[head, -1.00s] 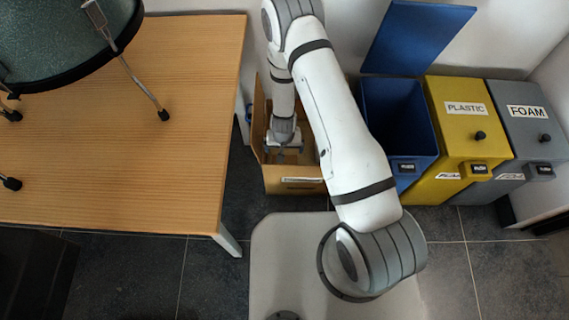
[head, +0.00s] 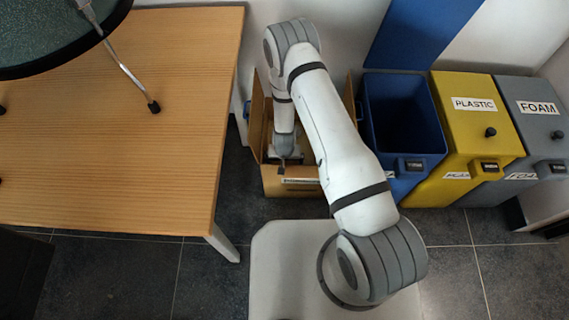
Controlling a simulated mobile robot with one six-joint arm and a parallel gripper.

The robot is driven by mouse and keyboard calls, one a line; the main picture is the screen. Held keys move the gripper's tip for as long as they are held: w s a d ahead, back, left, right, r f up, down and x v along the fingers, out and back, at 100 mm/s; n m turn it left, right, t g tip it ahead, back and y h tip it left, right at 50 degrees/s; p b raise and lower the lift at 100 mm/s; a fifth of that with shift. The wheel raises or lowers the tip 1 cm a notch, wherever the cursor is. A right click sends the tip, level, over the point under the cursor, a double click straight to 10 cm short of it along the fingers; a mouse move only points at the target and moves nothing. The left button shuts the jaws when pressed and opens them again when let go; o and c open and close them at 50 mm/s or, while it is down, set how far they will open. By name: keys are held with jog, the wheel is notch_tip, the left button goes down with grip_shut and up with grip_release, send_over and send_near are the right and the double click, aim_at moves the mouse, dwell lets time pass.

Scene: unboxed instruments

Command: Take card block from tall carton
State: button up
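The tall carton (head: 290,187) is an open brown cardboard box with raised flaps, standing on the floor between the table and the blue bin. My arm comes down into it from above. My gripper (head: 283,166) is inside the carton opening, near its front wall. The fingers are small and mostly hidden by the gripper body and the carton wall, so I cannot tell whether they are open or shut. I cannot make out the card block; the carton's inside is largely covered by my arm.
An open blue bin (head: 405,130), a yellow PLASTIC bin (head: 470,130) and a grey FOAM bin (head: 535,130) stand at right. Dark floor tiles (head: 480,225) are clear in front of the bins.

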jog(key=c, duration=0.7)
jog(key=shift+r, duration=0.15)
